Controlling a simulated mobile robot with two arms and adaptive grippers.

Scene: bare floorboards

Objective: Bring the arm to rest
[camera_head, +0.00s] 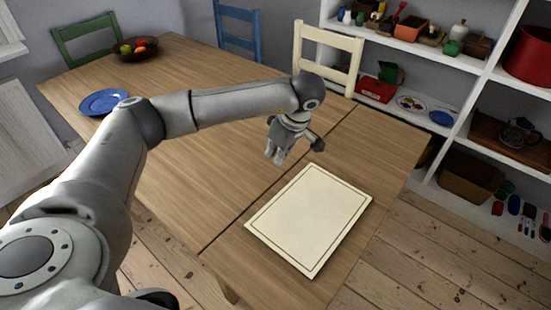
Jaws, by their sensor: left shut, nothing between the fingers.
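My left arm comes in from the left and reaches over the wooden table (222,170). Its gripper (275,160) points down above the tabletop, just beyond the far left edge of a cream rectangular board (311,216). The gripper is shut and holds nothing. The board lies flat near the table's right end, with a thin dark border line, and nothing is on it. My right gripper does not show.
A blue plate (103,102) and a dark fruit bowl (137,54) stand towards the far left. Green (86,38), blue (238,30) and cream (328,50) chairs stand behind the table. White shelves (470,70) with several items stand at the right. The middle of the tabletop is clear.

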